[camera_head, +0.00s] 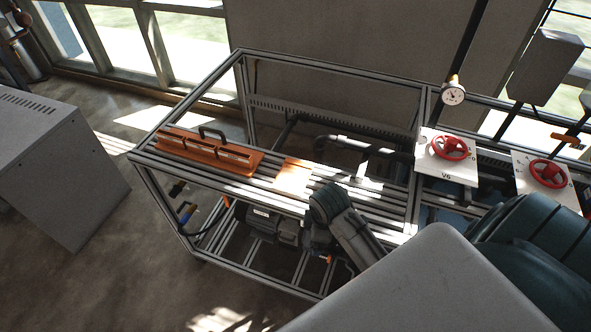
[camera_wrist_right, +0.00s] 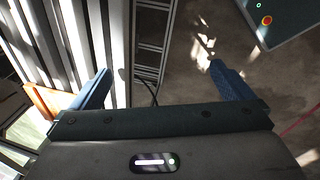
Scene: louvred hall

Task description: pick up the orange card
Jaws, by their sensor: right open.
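The orange card (camera_head: 293,177) lies flat on the slatted top of the metal frame bench (camera_head: 262,183) in the head view. It sits just right of the orange rack and is apart from it. My right arm reaches in from the right, its bent joint close to the card on the near side. In the right wrist view my right gripper (camera_wrist_right: 160,70) is open, its blue fingers wide apart with nothing between them. An orange patch shows at that view's left edge; I cannot tell if it is the card. My left gripper is not in view.
An orange rack (camera_head: 209,152) with a dark handle stands on the bench's left end. Red handwheels (camera_head: 449,146) on white panels and a gauge (camera_head: 452,95) stand at the right. A grey cabinet (camera_head: 58,168) stands at the left, with open floor before the bench.

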